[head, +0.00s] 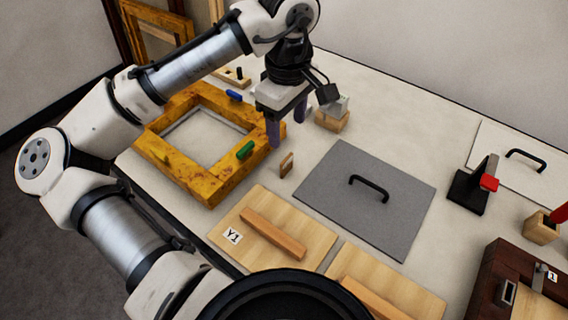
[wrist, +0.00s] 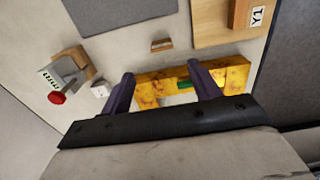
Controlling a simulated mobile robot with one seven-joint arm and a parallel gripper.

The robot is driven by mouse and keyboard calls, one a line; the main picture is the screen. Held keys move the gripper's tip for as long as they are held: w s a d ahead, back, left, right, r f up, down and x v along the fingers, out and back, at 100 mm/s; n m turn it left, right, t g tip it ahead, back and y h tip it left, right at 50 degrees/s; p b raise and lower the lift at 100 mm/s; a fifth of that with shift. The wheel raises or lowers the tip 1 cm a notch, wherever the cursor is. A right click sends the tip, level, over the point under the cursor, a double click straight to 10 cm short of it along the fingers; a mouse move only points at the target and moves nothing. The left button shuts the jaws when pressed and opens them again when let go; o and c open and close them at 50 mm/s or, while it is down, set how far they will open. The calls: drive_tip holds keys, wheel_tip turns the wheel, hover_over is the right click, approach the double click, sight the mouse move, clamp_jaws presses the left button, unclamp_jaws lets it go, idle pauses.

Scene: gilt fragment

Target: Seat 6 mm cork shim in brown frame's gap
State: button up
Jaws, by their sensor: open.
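My gripper (head: 286,131) is open, with nothing between its fingers, and points down by the right side of the gilt yellow frame (head: 215,184). A small tan-brown piece (head: 287,165), which looks like a cork shim, stands on the table just in front of the gripper. In the wrist view this piece (wrist: 162,44) lies beyond the two fingertips (wrist: 160,74), apart from them. A dark brown framed object (head: 497,268) with a white label is cut off at the lower right. I cannot make out a gap in it.
A grey plate (head: 332,210) with a black handle lies right of the gripper. A wooden block (head: 331,122) is behind it. Green (head: 246,150) and blue (head: 234,95) pieces sit on the gilt frame. A board marked Y1 (head: 226,222) and a black-and-red tool (head: 467,193) stand nearby.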

sight(287, 158)
wheel_tip(287, 158, down, 6)
drive_tip(key=shift+f, duration=0.1)
drive_tip(key=shift+s+f+p, duration=0.15)
drive_tip(key=shift+f+p, duration=0.55)
drive_tip(key=shift+f, duration=1.9)
drive_tip(key=c, duration=1.1)
drive_tip(key=shift+r, duration=0.1)
wheel_tip(287, 158, up, 20)
drive_tip(key=shift+b, duration=0.7)
